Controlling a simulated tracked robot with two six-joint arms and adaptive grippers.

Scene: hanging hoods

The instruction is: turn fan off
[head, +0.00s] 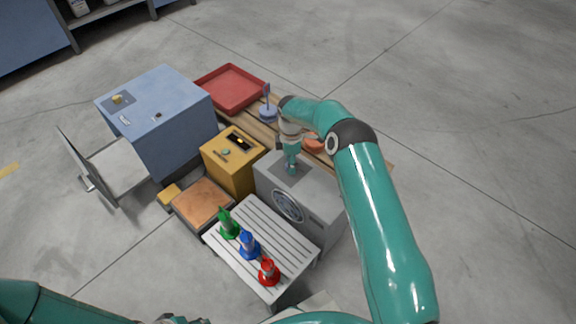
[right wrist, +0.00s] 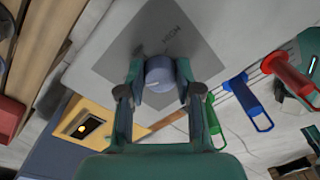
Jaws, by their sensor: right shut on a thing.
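The fan (head: 321,209) is a grey box with a round grille on its front, standing right of the middle in the head view. A dark grey plate with a label is on its top. The right wrist view shows a blue-grey round knob (right wrist: 160,72) with a light mark on that plate (right wrist: 190,45). My right gripper (head: 291,170) reaches down onto the fan's top. In the right wrist view its two fingers (right wrist: 158,88) are shut on the knob, one on each side.
A yellow box (head: 226,172) stands left of the fan, and a blue cabinet (head: 170,135) with an open door is beyond it. Green (head: 229,226), blue (head: 249,246) and red (head: 268,272) handled cones stand on a slatted stand in front. A red tray (head: 232,88) lies behind. Floor at right is clear.

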